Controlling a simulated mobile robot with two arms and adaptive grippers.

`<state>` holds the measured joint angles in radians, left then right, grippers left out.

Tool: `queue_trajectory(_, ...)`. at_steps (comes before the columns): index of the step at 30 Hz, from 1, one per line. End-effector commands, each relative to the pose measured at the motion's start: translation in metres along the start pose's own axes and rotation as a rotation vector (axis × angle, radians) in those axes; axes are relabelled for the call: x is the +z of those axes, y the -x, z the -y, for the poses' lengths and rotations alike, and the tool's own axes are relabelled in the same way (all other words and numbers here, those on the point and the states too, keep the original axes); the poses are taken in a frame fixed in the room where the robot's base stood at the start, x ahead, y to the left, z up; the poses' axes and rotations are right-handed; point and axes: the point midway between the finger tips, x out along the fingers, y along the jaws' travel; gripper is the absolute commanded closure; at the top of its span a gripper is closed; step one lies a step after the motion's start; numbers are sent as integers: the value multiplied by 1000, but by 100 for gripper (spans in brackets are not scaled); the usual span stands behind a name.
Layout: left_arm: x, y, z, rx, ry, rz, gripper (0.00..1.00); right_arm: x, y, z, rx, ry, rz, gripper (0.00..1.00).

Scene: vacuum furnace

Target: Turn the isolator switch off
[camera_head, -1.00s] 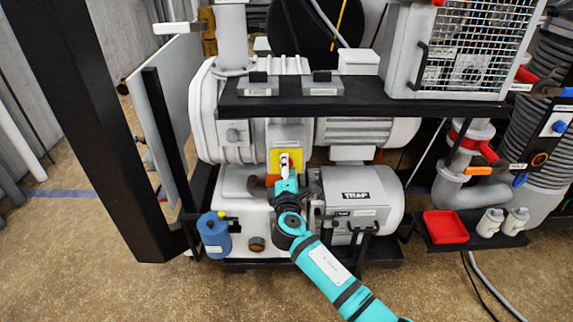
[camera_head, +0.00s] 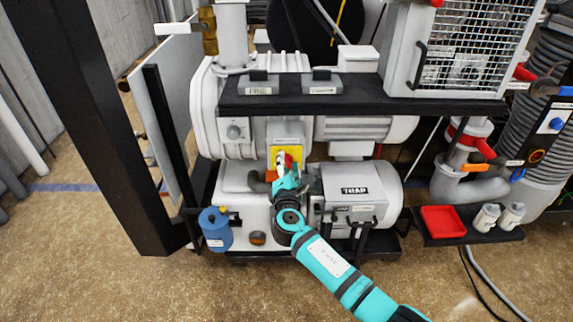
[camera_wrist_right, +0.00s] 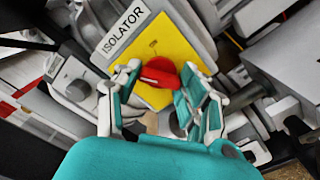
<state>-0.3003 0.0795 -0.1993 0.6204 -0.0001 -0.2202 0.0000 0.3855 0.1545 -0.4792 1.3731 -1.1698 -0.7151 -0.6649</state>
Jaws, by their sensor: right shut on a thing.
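The isolator switch is a red knob (camera_wrist_right: 157,72) on a yellow plate (camera_wrist_right: 180,48) with a label reading ISOLATOR beside it. In the head view the yellow plate (camera_head: 277,151) is on the front of the pump, with the red knob (camera_head: 289,160) near its lower right. My right gripper (camera_wrist_right: 160,76) is at the knob, its fingers on either side, shut on it. In the head view my teal right gripper (camera_head: 287,176) reaches the plate from below and partly covers its lower edge. My left gripper is not in view.
A black shelf (camera_head: 355,106) runs above the switch. The TRAP housing (camera_head: 355,190) stands close at the right of my gripper. A red tray (camera_head: 443,222) and two white bottles are at right.

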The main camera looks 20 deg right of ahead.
Motion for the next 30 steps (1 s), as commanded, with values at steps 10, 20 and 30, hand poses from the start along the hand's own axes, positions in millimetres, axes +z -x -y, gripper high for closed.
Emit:
queue_trajectory(10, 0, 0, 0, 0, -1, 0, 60, -1, 0, 1, -1, 2, -1, 36)
queue_trajectory(20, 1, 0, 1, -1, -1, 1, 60, 0, 2, 1, -1, 0, -1, 35)
queue_trajectory(30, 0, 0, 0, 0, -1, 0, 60, -2, 62, 2, -2, -1, -5, 35)
